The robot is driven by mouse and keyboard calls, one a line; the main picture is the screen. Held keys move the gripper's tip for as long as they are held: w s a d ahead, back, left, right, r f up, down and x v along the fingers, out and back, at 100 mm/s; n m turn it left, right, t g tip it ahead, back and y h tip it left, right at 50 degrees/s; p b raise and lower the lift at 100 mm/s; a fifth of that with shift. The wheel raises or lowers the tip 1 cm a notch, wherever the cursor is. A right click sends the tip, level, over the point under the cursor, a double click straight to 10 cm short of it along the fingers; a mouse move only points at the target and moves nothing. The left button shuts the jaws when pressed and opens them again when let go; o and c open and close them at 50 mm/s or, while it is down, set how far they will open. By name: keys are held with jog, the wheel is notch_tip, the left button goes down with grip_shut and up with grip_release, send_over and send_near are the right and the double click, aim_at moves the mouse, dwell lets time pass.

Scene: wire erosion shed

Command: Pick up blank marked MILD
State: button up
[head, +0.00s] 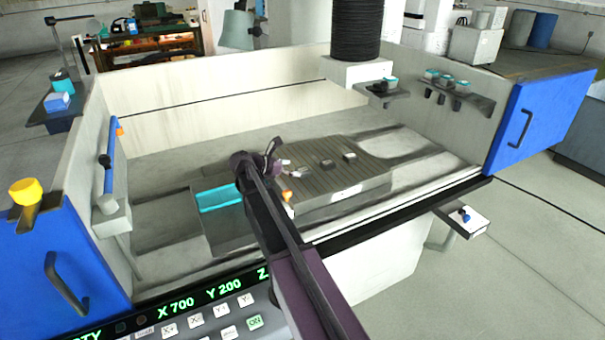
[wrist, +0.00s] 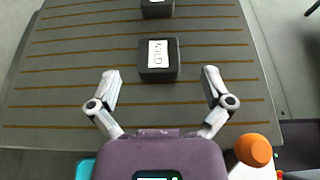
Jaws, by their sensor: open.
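The blank marked MILD (wrist: 175,68) is a dark block with a white label on top in the wrist view. It sits on the grooved grey table, just beyond my fingertips and roughly centred between them. My gripper (wrist: 160,76) is open, with its two pale fingers spread to either side and nothing between them. In the head view my gripper (head: 281,157) is over the left part of the grooved table (head: 318,149). Small dark blanks show there to its right; their labels cannot be read in that view.
A second dark blank (wrist: 157,9) lies beyond the first, cut off by the frame. An orange knob (wrist: 253,150) stands near the table's edge, right of my gripper. A teal area (head: 220,197) is at the table's left. Pale tank walls (head: 230,92) surround the table.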

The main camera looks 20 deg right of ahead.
aim_at(305, 169)
jog(key=shift+f+b+x, duration=0.25)
jog(key=shift+b+x, duration=0.85)
jog(key=shift+x, duration=1.15)
jog(key=shift+w+d, duration=0.15)
jog(key=shift+d, duration=0.15)
jog(key=c, duration=1.3)
jog(key=shift+r, duration=0.15)
jog(key=shift+c, duration=0.2)
notch_tip(305, 169, up, 3)
jog(key=p, duration=0.3)
jog(key=s+a+r+p, duration=0.1)
jog(key=s+a+p, duration=0.1)
jog(key=s, duration=1.3)
jog(key=shift+s+a+r, duration=0.3)
jog(key=shift+s+a, duration=0.1)
jog(key=shift+a, duration=0.05)
